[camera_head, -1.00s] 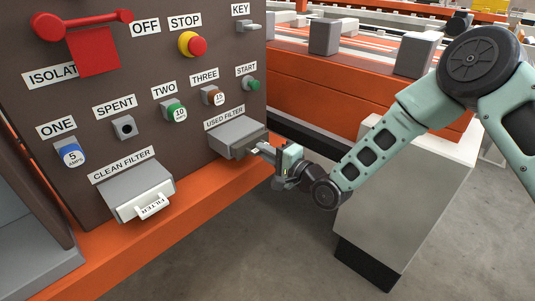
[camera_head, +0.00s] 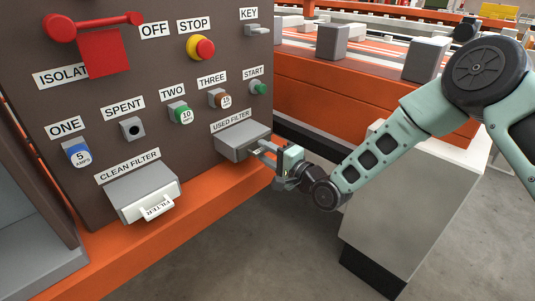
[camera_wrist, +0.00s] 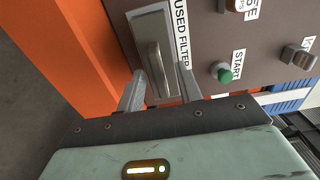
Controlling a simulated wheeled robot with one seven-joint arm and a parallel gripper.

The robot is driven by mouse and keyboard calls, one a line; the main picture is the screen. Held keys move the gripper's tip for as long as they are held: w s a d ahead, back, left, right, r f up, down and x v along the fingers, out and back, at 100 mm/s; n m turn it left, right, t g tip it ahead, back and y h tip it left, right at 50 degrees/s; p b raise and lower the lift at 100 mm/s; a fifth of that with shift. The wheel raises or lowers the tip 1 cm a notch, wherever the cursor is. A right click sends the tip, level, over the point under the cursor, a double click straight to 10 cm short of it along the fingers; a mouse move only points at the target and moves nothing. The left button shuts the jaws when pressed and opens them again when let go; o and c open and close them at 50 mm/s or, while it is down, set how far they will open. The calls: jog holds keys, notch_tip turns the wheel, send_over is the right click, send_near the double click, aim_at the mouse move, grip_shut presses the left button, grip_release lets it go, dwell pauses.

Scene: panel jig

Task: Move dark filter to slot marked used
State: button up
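The dark filter (camera_wrist: 154,58) shows in the wrist view as a dull grey-brown bar seated in the grey USED FILTER slot (camera_wrist: 147,14). That slot is a grey box (camera_head: 240,137) on the panel's lower right in the head view. My gripper (camera_head: 258,147) is at the slot's mouth. In the wrist view its two fingers stand apart, one on each side of the filter's handle, with gaps visible. How deep the filter sits is hidden.
The CLEAN FILTER slot (camera_head: 138,186) holds a pale filter (camera_head: 158,207) at the lower left. The START button (camera_head: 259,88) and several fuses are above. An orange ledge (camera_head: 220,185) runs below the slots, and a grey cabinet (camera_head: 400,215) stands at right.

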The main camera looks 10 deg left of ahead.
jog(key=p+v, duration=0.3)
jog(key=v, duration=1.4)
jog(key=shift+d, duration=0.2)
jog(key=shift+s, duration=0.15)
